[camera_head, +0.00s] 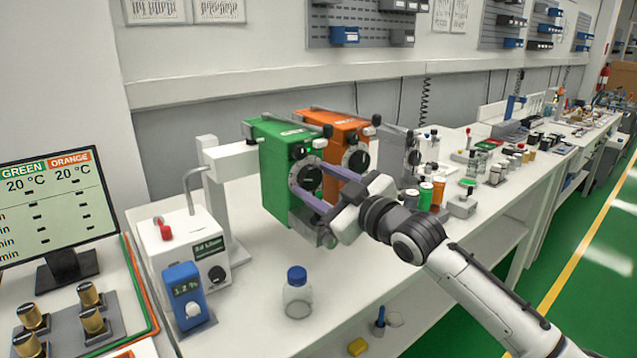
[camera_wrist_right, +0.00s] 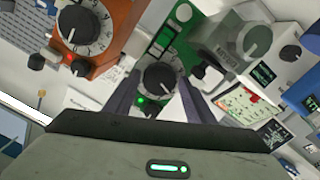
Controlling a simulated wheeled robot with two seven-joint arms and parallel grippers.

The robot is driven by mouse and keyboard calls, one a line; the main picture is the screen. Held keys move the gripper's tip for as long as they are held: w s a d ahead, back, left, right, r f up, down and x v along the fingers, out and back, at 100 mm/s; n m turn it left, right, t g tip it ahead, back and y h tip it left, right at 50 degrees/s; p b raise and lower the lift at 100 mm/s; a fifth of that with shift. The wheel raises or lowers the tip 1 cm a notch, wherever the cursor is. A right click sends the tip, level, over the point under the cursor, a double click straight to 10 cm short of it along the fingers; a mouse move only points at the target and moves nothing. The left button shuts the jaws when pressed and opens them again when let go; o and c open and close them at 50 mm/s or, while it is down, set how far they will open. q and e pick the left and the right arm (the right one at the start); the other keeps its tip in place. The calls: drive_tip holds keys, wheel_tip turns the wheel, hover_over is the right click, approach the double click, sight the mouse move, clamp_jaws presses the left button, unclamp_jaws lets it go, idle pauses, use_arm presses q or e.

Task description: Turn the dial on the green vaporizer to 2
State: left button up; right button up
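The green vaporizer (camera_head: 272,165) stands on the bench beside the orange one. Its round black dial (camera_head: 307,177) faces the front, on a pale scale ring. My right gripper (camera_head: 308,175) is at this dial, with one purple-grey finger on each side of the knob. In the right wrist view the dial (camera_wrist_right: 158,78) lies between the two dark fingers, with narrow gaps beside it; the gripper looks open around it. The dial's numbers are too small and partly covered, so its setting cannot be read. A green light glows beside the knob. My left gripper is not in view.
The orange vaporizer (camera_head: 333,130) stands close on the right, its own dial (camera_head: 355,158) near my right gripper. A grey unit (camera_head: 398,150) is beyond it. A white device (camera_head: 188,245) and a blue-capped bottle (camera_head: 297,293) stand on the bench. Free bench lies around the bottle.

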drive_tip(key=shift+d, duration=0.1)
drive_tip(key=b+v, duration=0.1)
drive_tip(key=v, duration=0.9)
drive_tip(key=shift+s, duration=0.15)
